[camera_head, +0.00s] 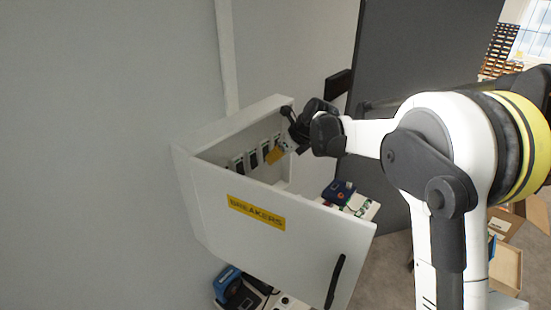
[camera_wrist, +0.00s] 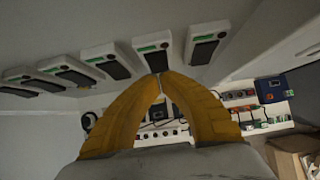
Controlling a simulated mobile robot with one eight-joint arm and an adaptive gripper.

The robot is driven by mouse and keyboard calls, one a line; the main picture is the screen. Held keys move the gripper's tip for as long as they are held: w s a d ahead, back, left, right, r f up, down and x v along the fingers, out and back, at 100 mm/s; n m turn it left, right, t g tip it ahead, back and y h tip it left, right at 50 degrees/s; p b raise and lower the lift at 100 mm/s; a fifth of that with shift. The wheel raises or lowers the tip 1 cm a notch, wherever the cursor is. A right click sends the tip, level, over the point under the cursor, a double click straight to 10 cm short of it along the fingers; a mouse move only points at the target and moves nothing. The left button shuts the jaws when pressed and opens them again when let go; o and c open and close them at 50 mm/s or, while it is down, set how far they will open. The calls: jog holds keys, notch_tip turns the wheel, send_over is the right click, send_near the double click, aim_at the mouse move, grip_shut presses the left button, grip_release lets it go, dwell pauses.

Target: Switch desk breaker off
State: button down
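The white breaker box (camera_head: 215,132) is on the wall, its door (camera_head: 300,245) swung open, with a yellow "BREAKERS" label. Inside is a row of breakers (camera_head: 252,158), white with dark switches. In the wrist view several breakers run across the top, with small green labels too small to read, so I cannot tell which is the desk breaker. My gripper (camera_head: 275,155) reaches into the box. In the wrist view its yellow fingers (camera_wrist: 159,74) meet at the tips with nothing between them. The tips are just below a breaker (camera_wrist: 153,52); whether they touch it is unclear.
The open door stands in front of the box, with a dark handle (camera_head: 335,281). Below are a shelf with sockets and devices, including a blue box (camera_wrist: 271,90). A dark panel (camera_head: 425,50) stands behind my arm. Cartons (camera_head: 507,265) lie at the right.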

jog(key=b, duration=0.1)
jog(key=f+b, duration=0.1)
jog(key=shift+w+a+b, duration=0.3)
jog(key=shift+a+b, duration=0.05)
jog(key=shift+r+p, duration=0.35)
jog(key=shift+p, duration=0.05)
jog(key=shift+r, duration=0.1)
